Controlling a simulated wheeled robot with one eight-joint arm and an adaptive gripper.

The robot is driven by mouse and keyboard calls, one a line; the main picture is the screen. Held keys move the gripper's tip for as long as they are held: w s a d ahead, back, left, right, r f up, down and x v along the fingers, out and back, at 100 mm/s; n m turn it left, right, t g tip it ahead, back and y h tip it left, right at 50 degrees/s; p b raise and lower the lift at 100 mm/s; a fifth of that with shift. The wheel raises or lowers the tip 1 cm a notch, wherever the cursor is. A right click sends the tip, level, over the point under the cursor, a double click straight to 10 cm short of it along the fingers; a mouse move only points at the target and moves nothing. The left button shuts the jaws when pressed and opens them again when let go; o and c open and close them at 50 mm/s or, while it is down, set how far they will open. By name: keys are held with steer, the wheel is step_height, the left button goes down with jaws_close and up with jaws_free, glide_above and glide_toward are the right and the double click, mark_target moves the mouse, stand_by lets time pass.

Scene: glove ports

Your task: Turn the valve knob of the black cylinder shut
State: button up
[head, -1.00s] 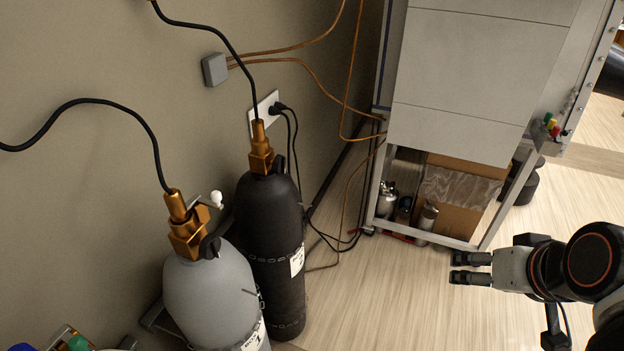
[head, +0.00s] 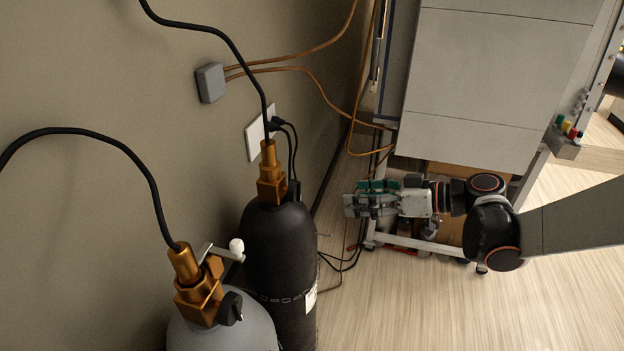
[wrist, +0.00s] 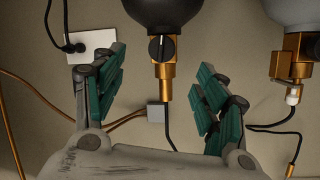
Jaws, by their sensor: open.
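The black cylinder (head: 278,250) stands upright by the wall, with a brass valve (head: 269,178) on top. Its small black valve knob (head: 294,190) is partly visible at the right side of the valve. In the wrist view the picture is turned over, and the knob (wrist: 162,48) faces the camera with a pale line along it. My gripper (head: 358,199) is open and empty, to the right of the valve and apart from it. In the wrist view my gripper's green-padded fingers (wrist: 160,72) are spread, with the knob seen between and beyond them.
A grey cylinder (head: 225,330) with its own brass valve (head: 198,290) and white-tipped lever (head: 236,246) stands at the front left. Black hoses rise from both valves. A wall outlet (head: 259,133), cables and a grey cabinet (head: 485,75) are nearby.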

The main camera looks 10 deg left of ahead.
mark_target(300, 200)
steer(key=w+a+f+n+y+b, duration=0.1)
steer(key=a, duration=0.4)
steer(key=w+a+f+n+g+y+b, duration=0.1)
steer(key=a+n+b, duration=0.1)
steer(key=a, duration=0.3)
steer(key=w+a+f+n+y+b, duration=0.1)
steer(key=a, duration=0.4)
steer(key=shift+f+n+g+y, duration=0.3)
steer(key=shift+f+y, duration=0.05)
steer(key=shift+y, duration=0.05)
steer(key=c, duration=1.1)
